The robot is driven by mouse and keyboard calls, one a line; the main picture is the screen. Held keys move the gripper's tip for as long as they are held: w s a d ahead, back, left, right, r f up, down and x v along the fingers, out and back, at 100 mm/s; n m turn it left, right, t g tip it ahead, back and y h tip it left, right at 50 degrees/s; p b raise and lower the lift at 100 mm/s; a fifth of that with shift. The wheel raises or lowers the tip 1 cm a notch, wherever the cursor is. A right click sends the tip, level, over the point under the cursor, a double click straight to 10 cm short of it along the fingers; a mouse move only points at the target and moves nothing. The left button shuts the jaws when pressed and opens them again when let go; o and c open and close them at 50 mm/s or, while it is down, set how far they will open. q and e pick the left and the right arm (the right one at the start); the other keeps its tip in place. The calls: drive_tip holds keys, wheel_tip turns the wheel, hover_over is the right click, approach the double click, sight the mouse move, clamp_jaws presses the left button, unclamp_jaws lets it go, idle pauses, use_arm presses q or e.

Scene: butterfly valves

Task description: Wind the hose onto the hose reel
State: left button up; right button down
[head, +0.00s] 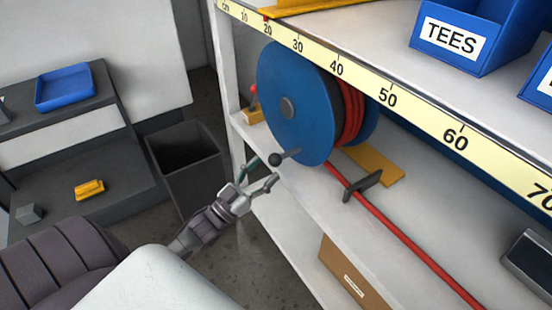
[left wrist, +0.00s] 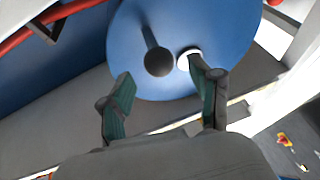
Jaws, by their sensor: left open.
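The hose reel (head: 295,105) stands on the shelf, with a blue front disc and a grey hub. It fills the top of the left wrist view (left wrist: 225,35). Red hose (head: 352,110) is wound between its discs, and a straight length (head: 420,248) runs along the shelf to the lower right. A crank with a black ball knob (head: 275,159) sticks out at the disc's lower edge. My left gripper (head: 264,169) is open just beside the knob. In the left wrist view the knob (left wrist: 158,62) appears between and beyond the fingertips, seemingly not gripped.
A black guide (head: 362,186) stands at the hose, near a tan plate (head: 373,164). The shelf's ruler edge (head: 385,95) and a blue TEES bin (head: 465,40) are above. A cardboard box (head: 347,275) is below. A dark bin (head: 185,165) stands left of the shelf upright.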

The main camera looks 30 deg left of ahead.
sight(276, 159)
use_arm(q)
drive_tip(key=x, duration=0.5)
drive_tip(key=shift+f, duration=0.1)
drive_tip(key=shift+s, duration=0.1)
clamp_jaws()
